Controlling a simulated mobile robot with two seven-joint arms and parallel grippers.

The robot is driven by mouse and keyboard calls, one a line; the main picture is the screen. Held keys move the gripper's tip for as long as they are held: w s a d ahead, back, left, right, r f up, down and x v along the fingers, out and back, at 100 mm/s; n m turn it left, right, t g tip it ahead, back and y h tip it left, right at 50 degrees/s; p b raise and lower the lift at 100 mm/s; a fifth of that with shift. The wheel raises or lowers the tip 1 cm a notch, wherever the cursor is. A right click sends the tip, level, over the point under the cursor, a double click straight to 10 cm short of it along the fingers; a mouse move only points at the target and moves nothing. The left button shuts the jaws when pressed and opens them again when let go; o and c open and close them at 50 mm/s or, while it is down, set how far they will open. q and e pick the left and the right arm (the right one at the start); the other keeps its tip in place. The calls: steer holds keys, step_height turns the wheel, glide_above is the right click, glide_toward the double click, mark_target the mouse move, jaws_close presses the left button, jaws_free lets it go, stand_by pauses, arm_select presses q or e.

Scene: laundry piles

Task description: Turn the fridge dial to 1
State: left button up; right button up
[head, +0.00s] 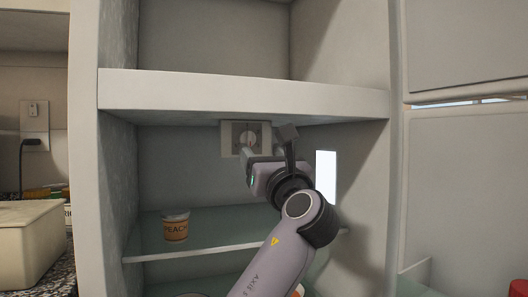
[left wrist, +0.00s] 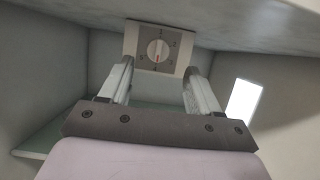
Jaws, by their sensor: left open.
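The fridge dial (head: 247,138) is a round knob on a pale square plate at the back of the fridge, just under the divider. In the left wrist view the dial (left wrist: 158,50) faces me, with a red mark on its lower half; the numbers around it are too small to read surely. My left gripper (head: 247,153) reaches into the fridge just below the plate in the head view. In the wrist view its two fingers (left wrist: 160,80) are spread apart, pointing at the plate, with nothing between them. They look short of the dial. My right gripper is not in view.
A jar labelled peach (head: 175,226) stands on the glass shelf (head: 215,243) at left. The thick divider (head: 240,95) runs close above the dial. A bright white panel (head: 326,176) is on the right wall. A beige container (head: 28,240) stands outside, left.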

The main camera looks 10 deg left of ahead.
mark_target(250, 136)
arm_select(q)
steer(key=shift+x, duration=3.5)
steer(key=shift+s+a, duration=0.1)
steer(key=c, duration=1)
